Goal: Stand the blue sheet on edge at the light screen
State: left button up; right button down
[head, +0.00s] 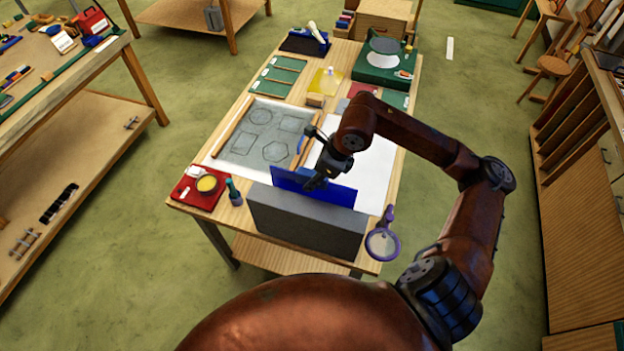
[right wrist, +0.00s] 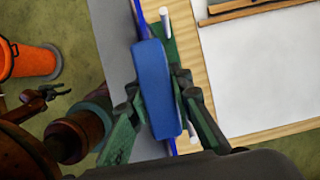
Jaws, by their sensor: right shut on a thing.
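The blue sheet (head: 338,193) is upright on its edge, just behind the grey light screen (head: 300,222) at the table's near end. My right gripper (head: 317,183) is shut on the blue sheet from above. In the right wrist view, the fingers (right wrist: 160,105) lie on both sides of a blue block (right wrist: 158,88), and the sheet's thin edge (right wrist: 139,18) runs past it beside the grey screen (right wrist: 112,30). I cannot tell whether the sheet touches the screen or its lower edge rests on the table.
A red tray (head: 186,200) with a yellow bowl and a green bottle (head: 233,192) stand left of the screen. A purple-rimmed magnifier (head: 383,243) is at its right. A patterned sheet (head: 245,158) and white paper (head: 368,168) lie behind. Two white pegs (right wrist: 166,22) show near the sheet.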

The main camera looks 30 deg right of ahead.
jog(key=shift+r, duration=0.1)
jog(key=c, duration=1.7)
grip_release()
jog(key=shift+o, duration=0.2)
jog(key=shift+f, duration=0.2)
jog(key=v, duration=1.2)
jog(key=shift+r, duration=0.1)
